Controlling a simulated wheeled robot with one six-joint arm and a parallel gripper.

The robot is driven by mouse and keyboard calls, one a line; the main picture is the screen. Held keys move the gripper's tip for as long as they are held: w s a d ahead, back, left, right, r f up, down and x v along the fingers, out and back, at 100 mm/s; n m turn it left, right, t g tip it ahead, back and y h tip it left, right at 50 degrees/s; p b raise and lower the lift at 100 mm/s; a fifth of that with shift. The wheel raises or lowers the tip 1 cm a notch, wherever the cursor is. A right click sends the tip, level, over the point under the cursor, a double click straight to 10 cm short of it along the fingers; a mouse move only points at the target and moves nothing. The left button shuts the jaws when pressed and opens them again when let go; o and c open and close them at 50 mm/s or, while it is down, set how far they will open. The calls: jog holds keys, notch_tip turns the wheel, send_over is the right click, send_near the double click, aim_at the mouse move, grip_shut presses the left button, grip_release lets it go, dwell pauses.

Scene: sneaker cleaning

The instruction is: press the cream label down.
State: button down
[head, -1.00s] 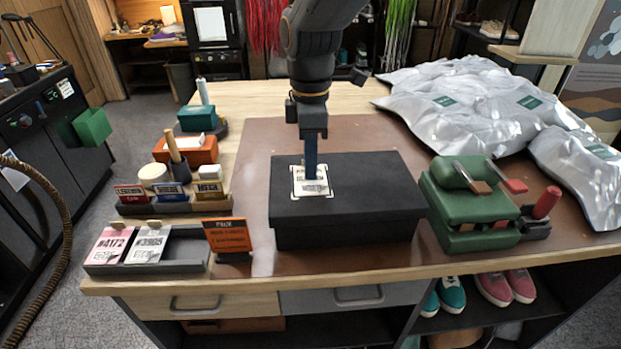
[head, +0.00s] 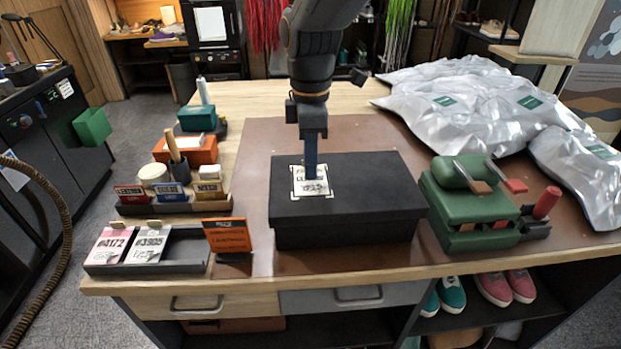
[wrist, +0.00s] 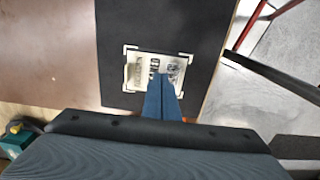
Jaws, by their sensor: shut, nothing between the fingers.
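The cream label (head: 313,188) lies flat on the lid of the black box (head: 370,185), inside white corner marks. It carries dark print and also shows in the wrist view (wrist: 140,75). My gripper (head: 311,178) points straight down with its blue fingers shut and empty. The fingertips are at the label, over its upper part in the head view; the gripper also shows in the wrist view (wrist: 163,82). The fingers hide part of the label. I cannot tell for sure whether the tips touch it.
A green brush holder (head: 470,205) stands right of the box, and an orange sign (head: 228,236) stands to its left. A dark tray (head: 188,262) with pink and white labels is at the front left. Silver bags (head: 470,110) lie at the back right.

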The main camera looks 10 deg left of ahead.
aim_at(315, 182)
jog(key=shift+f, duration=0.75)
dwell(1.1)
jog(key=shift+r, duration=0.1)
notch_tip(315, 182, up, 8)
jog(key=p, duration=0.6)
dwell(0.4)
jog(key=d+f+m, duration=0.1)
jog(key=d+m, duration=0.2)
jog(key=d, duration=0.2)
jog(key=s+d+f+m+t, duration=0.1)
jog(key=d+m, duration=0.3)
jog(key=d, duration=0.2)
jog(key=d+f+m, duration=0.1)
jog(key=d+m, duration=0.2)
jog(key=d, duration=0.2)
jog(key=shift+s+d+f+m, duration=0.1)
jog(key=shift+s+d+m, duration=0.2)
jog(key=shift+s+d, duration=0.05)
jog(key=s+d+f+m+t, duration=0.25)
jog(key=s+d+m, duration=0.35)
jog(key=d+m, duration=0.4)
jog(key=f+b, duration=0.2)
jog(key=s+d+f+g+b, duration=0.1)
jog(key=f+b, duration=0.1)
jog(key=f, duration=0.1)
jog(key=f+g+b, duration=0.1)
jog(key=f+b, duration=0.1)
jog(key=f, duration=0.1)
jog(key=shift+s+d, duration=0.25)
jog(key=shift+d, duration=0.05)
